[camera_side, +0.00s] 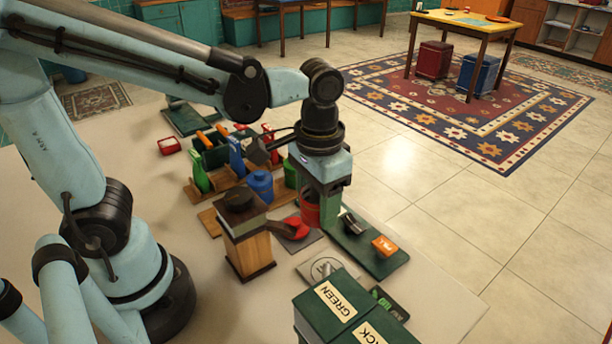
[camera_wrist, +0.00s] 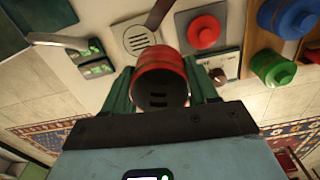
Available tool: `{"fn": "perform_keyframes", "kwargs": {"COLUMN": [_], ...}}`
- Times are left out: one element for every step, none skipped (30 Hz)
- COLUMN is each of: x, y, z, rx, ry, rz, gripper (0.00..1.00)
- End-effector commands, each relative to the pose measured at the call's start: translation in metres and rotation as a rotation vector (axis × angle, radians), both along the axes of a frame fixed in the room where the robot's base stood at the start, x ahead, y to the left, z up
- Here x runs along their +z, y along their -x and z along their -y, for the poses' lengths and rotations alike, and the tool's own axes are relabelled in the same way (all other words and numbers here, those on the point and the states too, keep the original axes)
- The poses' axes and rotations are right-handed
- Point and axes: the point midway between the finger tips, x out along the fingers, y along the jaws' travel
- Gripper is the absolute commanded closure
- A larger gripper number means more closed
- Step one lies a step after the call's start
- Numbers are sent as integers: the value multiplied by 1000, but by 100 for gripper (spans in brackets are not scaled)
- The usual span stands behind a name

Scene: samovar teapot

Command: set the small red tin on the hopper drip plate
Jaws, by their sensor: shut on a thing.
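The small red tin (camera_side: 310,210) is between my gripper's (camera_side: 320,205) fingers. In the wrist view the tin (camera_wrist: 160,72) sits between the two green fingers (camera_wrist: 160,90), its dark inside facing the camera. The wooden hopper (camera_side: 249,247) with a dark top stands left of my gripper, its chute (camera_side: 281,228) reaching right. A pale plate with a round slotted grate (camera_side: 325,268), which looks like the drip plate, lies in front of my gripper. The grate (camera_wrist: 140,38) shows beyond the tin in the wrist view, with bare space on it. The tin's exact height is unclear.
A red round lid-like piece (camera_side: 295,229) lies beside the chute. A green tray with an orange block (camera_side: 384,246) is at right. Green labelled boxes (camera_side: 338,303) and a small device with a green display (camera_side: 389,303) stand in front. Blue (camera_side: 260,185) and green canisters are behind.

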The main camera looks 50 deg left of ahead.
Motion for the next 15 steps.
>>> {"fn": "perform_keyframes", "kwargs": {"x": [-1,-1,-1,-1,-1,-2,-2,-3,-5,-8,-11,-16,-21,-26,-32], "y": [0,0,1,1,2,2,2,2,2,2,2,2,2,2,2], "z": [12,18,24,28,31,35,37,38,40,41,41,41,41,41,40], "rx": [-21,-27,-36,-39,-43,-47,-50,-52,-53,-53,-53,-53,-52,-52,-52], "ry": [0,0,0,0,0,0,0,0,0,0,0,0,0,0,0], "rz": [0,0,0,0,0,0,0,0,0,0,0,0,0,0,0], "gripper": [73,73,73,73,73,73,73,73,73,73,73,73,73,73,73]}}
